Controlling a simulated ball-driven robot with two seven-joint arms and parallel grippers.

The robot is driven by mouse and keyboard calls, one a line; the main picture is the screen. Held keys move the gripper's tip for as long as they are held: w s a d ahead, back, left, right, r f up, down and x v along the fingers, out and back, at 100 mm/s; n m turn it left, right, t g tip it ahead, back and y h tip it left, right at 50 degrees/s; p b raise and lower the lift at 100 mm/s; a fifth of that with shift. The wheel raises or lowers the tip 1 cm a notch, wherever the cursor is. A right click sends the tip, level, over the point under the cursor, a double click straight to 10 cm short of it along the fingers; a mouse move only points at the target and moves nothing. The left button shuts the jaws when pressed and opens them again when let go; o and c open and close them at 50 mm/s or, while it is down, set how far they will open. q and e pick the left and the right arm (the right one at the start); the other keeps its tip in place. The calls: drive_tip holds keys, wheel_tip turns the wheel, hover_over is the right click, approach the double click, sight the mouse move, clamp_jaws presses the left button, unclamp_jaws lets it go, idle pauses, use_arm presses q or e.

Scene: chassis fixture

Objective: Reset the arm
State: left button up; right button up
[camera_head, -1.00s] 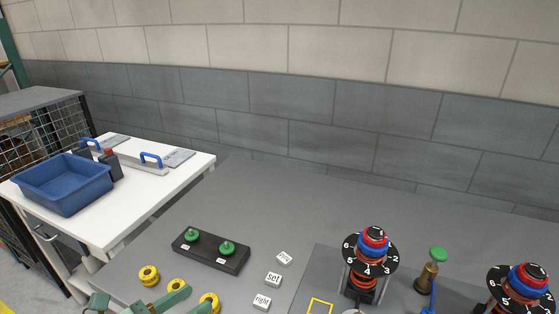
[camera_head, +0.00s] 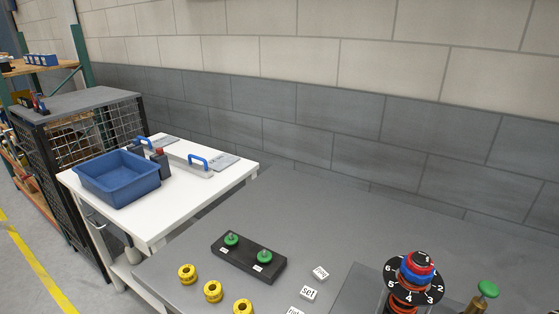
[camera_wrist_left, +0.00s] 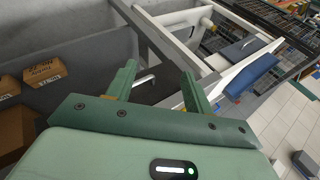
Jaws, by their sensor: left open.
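My left gripper (camera_wrist_left: 160,85) shows only in the left wrist view. Its two green fingers stand apart with nothing between them. In that view it is near the side of the grey workbench, with the white table and blue bin (camera_wrist_left: 252,74) farther off. Neither arm shows in the head view now. My right gripper is not in view.
The grey bench (camera_head: 330,225) carries a black block with two green knobs (camera_head: 248,258), several yellow rings (camera_head: 213,291), white labelled tiles (camera_head: 309,293) and a numbered dial fixture (camera_head: 414,278). The white table (camera_head: 215,197) with a blue bin (camera_head: 118,178) stands at left.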

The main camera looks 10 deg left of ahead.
use_arm(q)
drive_tip(key=s+d+f+g+h, duration=0.2)
drive_tip(key=s+f, duration=0.1)
drive_tip(key=f, duration=1)
drive_tip(key=s+d+f+g+h, duration=0.1)
drive_tip(key=s+d+f, duration=0.15)
drive_tip(key=f, duration=0.95)
drive_tip(key=s+f+n+g+h, duration=0.1)
drive_tip(key=s+f+n+g, duration=0.1)
drive_tip(key=s+f, duration=1.3)
drive_tip(key=s+n, duration=0.1)
drive_tip(key=s, duration=0.2)
drive_tip(key=shift+s+d+g+h, duration=0.15)
drive_tip(key=shift+s+g+h, duration=0.15)
drive_tip(key=shift+s+g, duration=0.1)
drive_tip(key=shift+f, duration=0.1)
